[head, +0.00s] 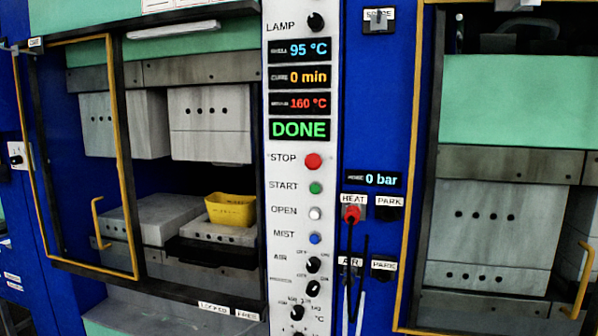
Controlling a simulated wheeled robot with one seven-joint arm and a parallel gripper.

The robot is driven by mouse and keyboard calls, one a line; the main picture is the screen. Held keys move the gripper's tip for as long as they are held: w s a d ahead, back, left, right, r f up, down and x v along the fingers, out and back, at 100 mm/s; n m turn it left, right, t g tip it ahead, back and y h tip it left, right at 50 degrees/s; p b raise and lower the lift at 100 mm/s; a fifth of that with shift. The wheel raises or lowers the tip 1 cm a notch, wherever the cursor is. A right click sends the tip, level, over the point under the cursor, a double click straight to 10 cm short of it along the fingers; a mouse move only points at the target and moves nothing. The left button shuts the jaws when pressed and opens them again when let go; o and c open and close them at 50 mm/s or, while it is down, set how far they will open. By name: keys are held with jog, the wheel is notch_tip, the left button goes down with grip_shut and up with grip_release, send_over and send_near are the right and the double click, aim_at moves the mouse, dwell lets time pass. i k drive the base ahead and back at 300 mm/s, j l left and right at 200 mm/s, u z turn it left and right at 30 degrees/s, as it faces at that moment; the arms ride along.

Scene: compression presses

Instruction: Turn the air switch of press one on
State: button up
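The air switch (313,264) is a small black knob on the white control column (283,188), beside the label AIR. Small OFF and ON marks sit above it, OFF on the left and ON on the right. I cannot tell for sure which mark its pointer faces. The column stands between an open press (125,73) on the left and another press (500,162) on the right. No label in view clearly says which is press one. My gripper is not clearly visible in the head view.
Displays on the column read 95 °C, 0 min, 160 °C and DONE (300,129). A pressure display (373,179) reads 0 bar. A red plug (352,214) and dark and white lines hang right of the knob. A yellow container (231,210) sits in the left press.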

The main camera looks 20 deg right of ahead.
aim_at(313, 264)
jog(key=i+j, duration=0.3)
jog(key=j, duration=0.2)
jog(key=i+j+u, duration=0.15)
jog(key=j, duration=0.35)
jog(key=i, duration=0.1)
